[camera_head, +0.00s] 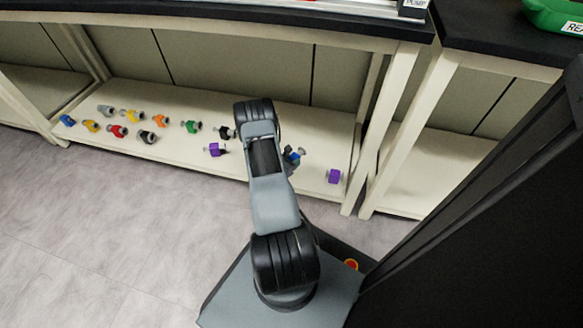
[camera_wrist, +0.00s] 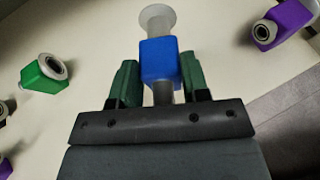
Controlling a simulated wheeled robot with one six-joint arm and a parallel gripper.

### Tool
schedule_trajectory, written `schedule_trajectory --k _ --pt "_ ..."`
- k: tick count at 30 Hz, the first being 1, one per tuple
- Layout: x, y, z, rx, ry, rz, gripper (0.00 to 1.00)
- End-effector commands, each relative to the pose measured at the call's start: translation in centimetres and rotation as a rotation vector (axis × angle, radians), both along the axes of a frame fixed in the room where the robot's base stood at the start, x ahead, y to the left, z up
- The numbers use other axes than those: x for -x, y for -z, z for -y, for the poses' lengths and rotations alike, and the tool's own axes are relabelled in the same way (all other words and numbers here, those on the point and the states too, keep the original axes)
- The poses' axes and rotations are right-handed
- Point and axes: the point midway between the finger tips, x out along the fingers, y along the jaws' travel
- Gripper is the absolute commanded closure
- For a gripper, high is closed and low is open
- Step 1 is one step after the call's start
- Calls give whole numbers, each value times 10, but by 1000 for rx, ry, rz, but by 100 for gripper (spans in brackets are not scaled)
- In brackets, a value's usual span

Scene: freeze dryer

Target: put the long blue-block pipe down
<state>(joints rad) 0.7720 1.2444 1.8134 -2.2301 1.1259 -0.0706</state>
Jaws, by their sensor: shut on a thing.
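The long blue-block pipe (camera_wrist: 160,62) is between the two green fingers of my gripper (camera_wrist: 161,82) in the wrist view. It has a blue block in the middle, a pale flared end pointing away and a grey stem toward the palm. My gripper is shut on it. In the head view the blue block (camera_head: 292,154) shows just right of my arm, over the low cream shelf (camera_head: 330,122). My arm hides most of the gripper there. I cannot tell whether the pipe touches the shelf.
A purple-block piece (camera_head: 334,176) lies to the right, near the shelf's front edge. Another purple piece (camera_head: 216,149) and a green piece (camera_head: 191,126) lie left of my arm. Several coloured pieces lie farther left. A shelf leg (camera_head: 384,130) stands at the right. A black worktop (camera_head: 250,18) is above.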

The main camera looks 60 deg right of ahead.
Motion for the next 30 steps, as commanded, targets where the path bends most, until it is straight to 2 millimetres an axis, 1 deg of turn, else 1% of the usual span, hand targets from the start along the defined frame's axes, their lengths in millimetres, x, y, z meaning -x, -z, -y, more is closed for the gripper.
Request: schedule_trajectory --k 2,6,8,16,20,21,28,29,30 --pt "3 9 5 1 3 0 91" --pt "3 32 5 1 1 0 91" --pt "2 38 5 1 1 0 91" --pt "2 36 5 2 1 0 91" --pt "3 39 5 1 1 0 91" --pt "3 40 4 -1 2 -1 57" --pt "3 39 4 0 2 -1 35" --pt "3 39 4 0 2 -1 32" --pt "3 39 4 0 2 -1 32"
